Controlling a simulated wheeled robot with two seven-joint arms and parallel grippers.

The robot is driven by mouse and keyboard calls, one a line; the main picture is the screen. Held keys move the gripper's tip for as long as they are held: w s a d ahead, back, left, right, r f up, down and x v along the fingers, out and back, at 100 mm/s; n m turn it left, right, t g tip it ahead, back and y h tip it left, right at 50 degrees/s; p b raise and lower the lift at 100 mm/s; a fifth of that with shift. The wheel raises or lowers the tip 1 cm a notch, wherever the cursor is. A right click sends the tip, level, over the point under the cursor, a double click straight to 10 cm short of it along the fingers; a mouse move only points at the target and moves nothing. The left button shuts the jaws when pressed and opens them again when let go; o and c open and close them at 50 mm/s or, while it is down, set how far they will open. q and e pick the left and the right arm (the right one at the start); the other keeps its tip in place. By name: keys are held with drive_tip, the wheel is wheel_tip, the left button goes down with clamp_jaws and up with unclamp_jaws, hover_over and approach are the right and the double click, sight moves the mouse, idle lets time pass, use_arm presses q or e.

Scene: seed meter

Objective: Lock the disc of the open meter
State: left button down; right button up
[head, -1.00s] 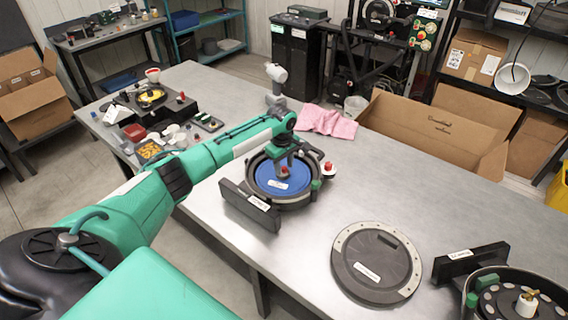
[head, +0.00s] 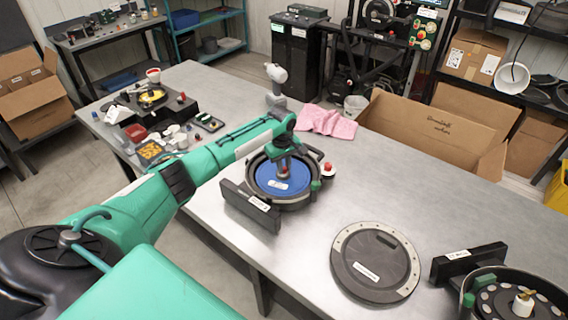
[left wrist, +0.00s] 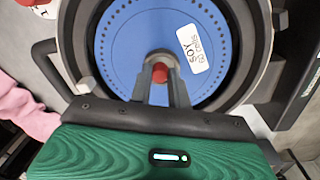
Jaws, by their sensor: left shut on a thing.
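The open meter (head: 262,203) stands on the metal table with a blue disc (head: 268,184) lying inside its round housing. In the left wrist view the blue disc (left wrist: 118,50) shows a ring of small holes and a white label reading "SOY". My left gripper (head: 283,176) points down over the middle of the disc. In the left wrist view its fingers (left wrist: 160,75) are shut on a red-topped knob (left wrist: 160,70) at the disc's centre. The fingers hide part of the knob. My right gripper is not in view.
A round dark lid (head: 376,263) lies flat on the table to the right of the meter. A second meter (head: 515,298) stands at the lower right. A pink cloth (head: 326,121) lies behind the open meter. A red-topped part (head: 328,168) is at the meter's right side.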

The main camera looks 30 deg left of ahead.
use_arm(q)
drive_tip(key=shift+r+m+p, duration=0.15)
drive_tip(key=shift+m+p, duration=0.3)
drive_tip(key=shift+m, duration=0.45)
drive_tip(key=m+p, duration=0.1)
drive_tip(key=m, duration=0.1)
drive_tip(key=shift+m, duration=0.4)
drive_tip(key=m+p, duration=0.1)
drive_tip(key=m, duration=0.3)
drive_tip(key=shift+w+m, duration=0.1)
drive_tip(key=shift+m, duration=0.2)
drive_tip(key=m, duration=0.4)
drive_tip(key=shift+g, duration=0.3)
drive_tip(key=shift+m, duration=1.6)
drive_tip(key=c, duration=1.3)
unclamp_jaws()
